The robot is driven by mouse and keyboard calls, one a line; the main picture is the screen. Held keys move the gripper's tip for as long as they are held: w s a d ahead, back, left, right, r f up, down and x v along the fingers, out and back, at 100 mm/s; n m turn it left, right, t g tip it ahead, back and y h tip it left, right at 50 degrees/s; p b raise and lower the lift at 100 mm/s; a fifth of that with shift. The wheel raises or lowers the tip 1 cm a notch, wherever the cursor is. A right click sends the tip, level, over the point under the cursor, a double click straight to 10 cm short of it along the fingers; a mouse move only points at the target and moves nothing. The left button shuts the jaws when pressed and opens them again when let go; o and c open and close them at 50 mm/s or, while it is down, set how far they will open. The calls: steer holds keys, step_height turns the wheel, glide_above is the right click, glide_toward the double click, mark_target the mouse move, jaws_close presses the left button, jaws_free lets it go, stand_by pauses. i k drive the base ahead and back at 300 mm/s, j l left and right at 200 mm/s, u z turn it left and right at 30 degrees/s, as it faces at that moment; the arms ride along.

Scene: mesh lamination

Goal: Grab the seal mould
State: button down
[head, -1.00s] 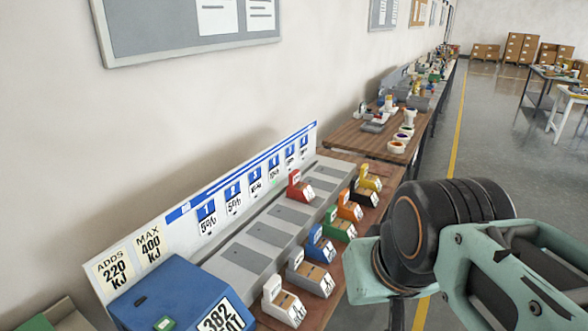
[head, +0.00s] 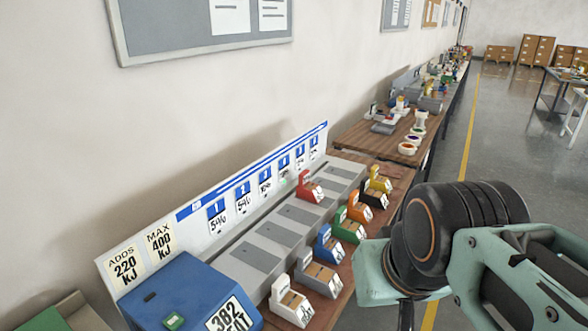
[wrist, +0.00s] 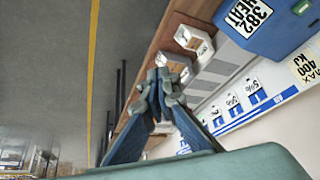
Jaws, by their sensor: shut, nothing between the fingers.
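Several small stepped blocks stand in a row on the wooden bench: white (head: 291,301), grey (head: 318,276), blue (head: 328,244), green (head: 347,226), orange (head: 359,207), black (head: 373,195) and yellow (head: 380,180). A red block (head: 309,187) sits on the grey slotted rack (head: 262,255). No block can be read as the seal mould, so I cannot tell which it is. My gripper (wrist: 165,65) is shut and empty in the wrist view. There it appears over the bench edge near a white block (wrist: 194,40). The gripper's fingers are not visible in the head view.
A blue box (head: 190,290) marked 382 stands at the rack's near end. A sign board (head: 215,215) runs behind the rack along the wall. More benches (head: 375,142) with small items continue beyond. The floor right of the bench (head: 480,130) is open.

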mark_target(306, 190)
steer(key=l+u, duration=0.1)
steer(key=u, duration=0.3)
steer(key=i+l+u, duration=0.1)
steer(key=u, duration=0.3)
steer(key=l+u, duration=0.55)
steer(key=l, duration=0.2)
steer(key=l+u, duration=0.2)
steer(key=l, duration=0.6)
steer(key=k+l+u, duration=0.2)
steer(key=l, duration=1.35)
steer(key=i+l+z, duration=0.2)
steer(key=l, duration=0.35)
steer(key=k+u, duration=0.1)
steer(key=k+l, duration=0.05)
